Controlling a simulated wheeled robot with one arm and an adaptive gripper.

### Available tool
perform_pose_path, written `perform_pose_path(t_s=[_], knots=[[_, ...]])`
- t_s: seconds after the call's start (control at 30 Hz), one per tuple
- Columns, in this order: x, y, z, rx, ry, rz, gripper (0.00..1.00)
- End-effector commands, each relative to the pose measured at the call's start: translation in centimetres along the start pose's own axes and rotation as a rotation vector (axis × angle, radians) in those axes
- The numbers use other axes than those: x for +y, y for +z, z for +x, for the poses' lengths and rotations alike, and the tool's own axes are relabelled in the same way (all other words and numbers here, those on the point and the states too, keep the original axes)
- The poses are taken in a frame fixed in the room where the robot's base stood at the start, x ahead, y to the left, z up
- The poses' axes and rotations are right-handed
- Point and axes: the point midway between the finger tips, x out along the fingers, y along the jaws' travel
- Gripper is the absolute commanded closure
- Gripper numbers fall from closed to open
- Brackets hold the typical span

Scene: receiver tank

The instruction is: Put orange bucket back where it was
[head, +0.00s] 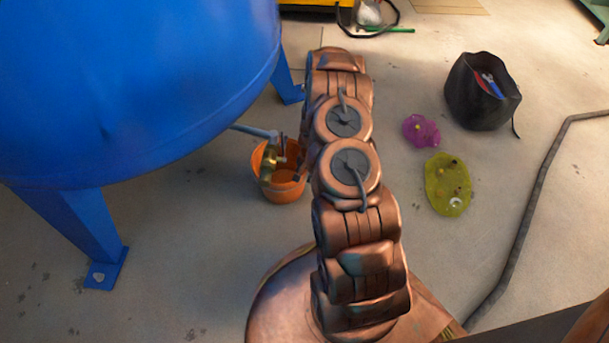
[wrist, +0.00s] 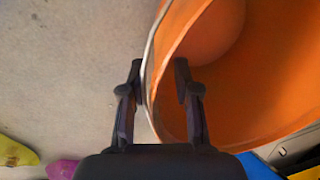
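The orange bucket (head: 281,192) stands upright on the floor beside the blue tank, under a brass tap (head: 268,163) on the tank's outlet pipe. My arm covers its right side in the head view. In the wrist view the orange bucket (wrist: 235,90) fills the right half, with its rim edge running between my fingers. My gripper (wrist: 160,78) straddles the bucket's wall, one finger outside and one inside. The fingers are apart, with a visible gap on the inner side. My gripper is mostly hidden behind my arm in the head view.
The large blue tank (head: 130,80) and its leg (head: 85,230) stand at the left. A black bag (head: 478,100), a purple piece (head: 421,130) and a yellow-green piece (head: 447,185) lie to the right. A dark hose (head: 540,190) runs along the floor at far right.

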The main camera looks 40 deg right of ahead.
Motion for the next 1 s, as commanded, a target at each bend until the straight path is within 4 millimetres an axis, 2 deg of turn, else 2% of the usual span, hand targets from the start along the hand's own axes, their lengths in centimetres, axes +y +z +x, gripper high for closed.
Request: perform_pose_path(t_s=[0.6,0.8,1.0], knots=[[-0.1,-0.1,-10.0,0.003,-0.002,-0.002,0.69],[0.0,0.0,-11.4,0.001,0.0,0.0,0.69],[0.0,0.0,-11.4,0.0,0.0,0.0,0.69]])
